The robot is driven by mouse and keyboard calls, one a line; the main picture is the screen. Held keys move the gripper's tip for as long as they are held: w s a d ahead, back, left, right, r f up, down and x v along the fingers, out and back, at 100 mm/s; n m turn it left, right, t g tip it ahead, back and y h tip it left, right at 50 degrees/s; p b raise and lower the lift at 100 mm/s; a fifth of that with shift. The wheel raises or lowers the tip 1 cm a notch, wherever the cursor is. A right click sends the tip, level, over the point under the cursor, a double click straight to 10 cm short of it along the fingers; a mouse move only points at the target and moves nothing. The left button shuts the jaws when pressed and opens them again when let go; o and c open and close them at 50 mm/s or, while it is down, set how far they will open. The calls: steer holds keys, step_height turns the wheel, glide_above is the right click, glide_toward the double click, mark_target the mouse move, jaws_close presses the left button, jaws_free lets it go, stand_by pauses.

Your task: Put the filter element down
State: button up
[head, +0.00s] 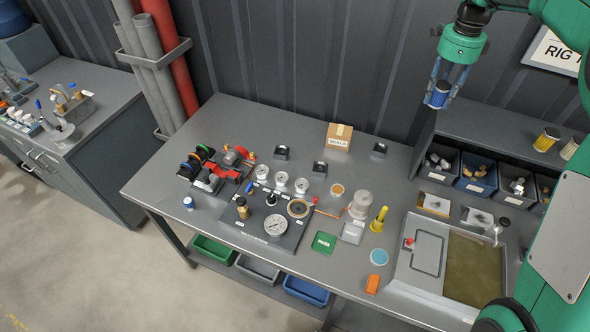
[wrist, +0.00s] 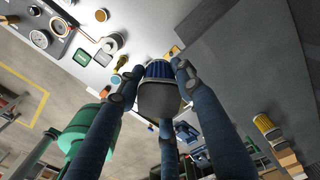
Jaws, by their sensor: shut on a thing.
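A small filter element with a blue pleated side (head: 438,95) hangs in my gripper (head: 440,88) at the upper right of the head view. It is in the air, apart from the bench and left of the raised shelf. In the wrist view the blue filter element (wrist: 158,72) sits between the fingertips, with its dark grey end toward the camera. The fingers are shut around it.
The shelf (head: 480,128) has open top room left of the yellow filters, with several parts bins below. The bench (head: 250,115) carries a gauge plate (head: 265,232), valves, a cardboard box (head: 339,136) and a wash tray (head: 420,245). A corrugated wall and sign stand behind.

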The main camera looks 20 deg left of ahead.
steer(key=a+n+b, duration=0.1)
steer(key=a, duration=0.5)
steer(key=s+a+n+b, duration=0.1)
steer(key=a+n, duration=0.1)
steer(key=a, duration=0.4)
steer(key=a+n+b, duration=0.1)
steer(key=a+n, duration=0.1)
steer(key=a, duration=0.4)
steer(key=shift+s+a, duration=0.15)
steer(key=shift+a, duration=0.1)
jaws_close()
glide_above(351, 174)
step_height(351, 174, down, 30)
steer(key=shift+f+b, duration=0.4)
steer(key=shift+f, duration=2.6)
steer(key=shift+f, duration=0.1)
steer(key=shift+f, duration=1.8)
steer(key=shift+f+b, duration=0.15)
steer(key=shift+b, duration=0.15)
